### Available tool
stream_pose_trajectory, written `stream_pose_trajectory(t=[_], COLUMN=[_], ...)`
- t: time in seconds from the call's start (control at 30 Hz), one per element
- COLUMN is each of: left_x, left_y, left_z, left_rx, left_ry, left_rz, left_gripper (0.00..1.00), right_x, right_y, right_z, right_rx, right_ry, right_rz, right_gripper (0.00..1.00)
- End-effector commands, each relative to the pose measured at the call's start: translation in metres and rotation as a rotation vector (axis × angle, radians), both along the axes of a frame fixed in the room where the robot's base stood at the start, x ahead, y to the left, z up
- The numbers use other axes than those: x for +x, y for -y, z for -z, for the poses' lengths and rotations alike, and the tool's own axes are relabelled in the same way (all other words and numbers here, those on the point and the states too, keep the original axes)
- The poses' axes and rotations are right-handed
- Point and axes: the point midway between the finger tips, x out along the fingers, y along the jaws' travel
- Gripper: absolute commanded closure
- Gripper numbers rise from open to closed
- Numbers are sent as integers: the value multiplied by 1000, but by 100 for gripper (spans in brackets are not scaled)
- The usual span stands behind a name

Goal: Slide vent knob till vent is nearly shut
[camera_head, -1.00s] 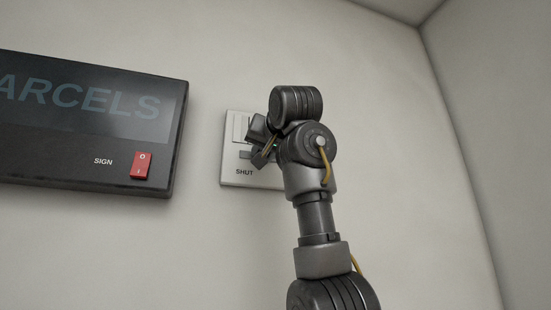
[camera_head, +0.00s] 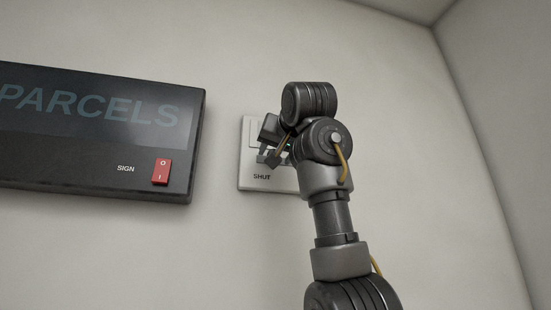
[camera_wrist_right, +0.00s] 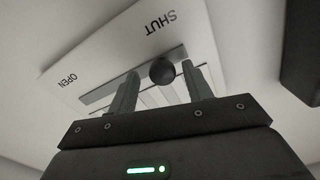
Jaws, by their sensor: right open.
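The vent plate (camera_head: 246,165) is a pale panel on the wall, partly hidden by my right arm in the head view. In the right wrist view the plate (camera_wrist_right: 110,60) shows SHUT and OPEN labels, a grey slot and several slats. The round dark vent knob (camera_wrist_right: 162,71) sits in the slot toward the SHUT end. My right gripper (camera_wrist_right: 161,72) is open, with a finger on each side of the knob; I cannot tell whether either finger touches it. In the head view my right gripper (camera_head: 269,155) is in front of the plate and hides the knob. My left gripper is not in view.
A dark PARCELS sign (camera_head: 80,150) with a red rocker switch (camera_head: 161,172) is on the wall left of the plate. Bare wall lies between them and to the right, up to a room corner.

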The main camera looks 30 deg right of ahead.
Motion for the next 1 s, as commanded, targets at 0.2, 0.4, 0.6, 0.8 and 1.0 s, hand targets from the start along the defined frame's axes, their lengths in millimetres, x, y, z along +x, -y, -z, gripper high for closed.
stream_pose_trajectory(t=[0.2, 0.4, 0.6, 0.8, 1.0], left_x=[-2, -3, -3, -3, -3], left_y=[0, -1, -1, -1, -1], left_z=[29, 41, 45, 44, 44], left_rx=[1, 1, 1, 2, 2], left_ry=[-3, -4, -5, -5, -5], left_rz=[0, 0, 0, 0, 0], left_gripper=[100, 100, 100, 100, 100], right_x=[-43, -74, -86, -87, -87], right_y=[-15, -25, -29, -29, -29], right_z=[5, 3, 1, 1, 1], right_rx=[0, 0, 1, 1, 1], right_ry=[4, 2, 1, 0, 0], right_rz=[0, 0, 0, 0, 0], right_gripper=[50, 50, 50, 50, 50])
